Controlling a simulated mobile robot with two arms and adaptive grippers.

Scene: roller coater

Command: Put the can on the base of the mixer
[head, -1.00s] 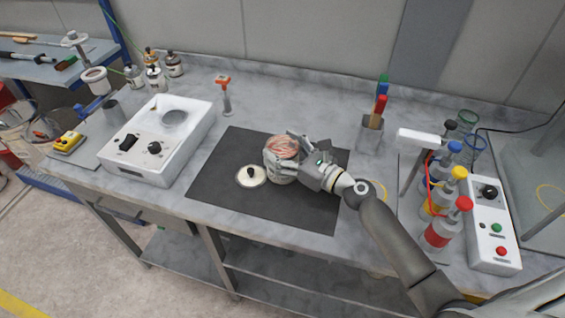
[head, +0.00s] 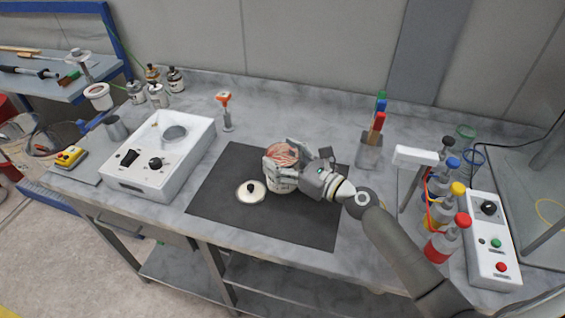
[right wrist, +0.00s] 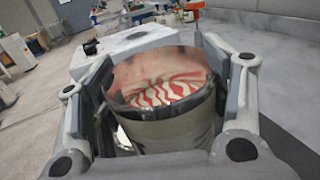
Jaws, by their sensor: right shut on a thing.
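The can (head: 280,181) is open at the top, with red and white streaked contents, and stands upright over the black mat. My right gripper (head: 287,168) is shut around it from the right. In the right wrist view the can (right wrist: 165,130) sits between the two fingers, its open rim facing up. I cannot tell whether it touches the mat. The mixer (head: 160,180) is a white box with a dark switch, a black knob and a round grey base (head: 175,133) on top, which looks empty. My left gripper is not in view.
A white lid with a black knob (head: 251,191) lies on the black mat (head: 310,231), left of the can. An orange-topped tool (head: 226,108) stands behind the mat. A brush holder (head: 369,150) and colored bottles (head: 440,240) stand to the right.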

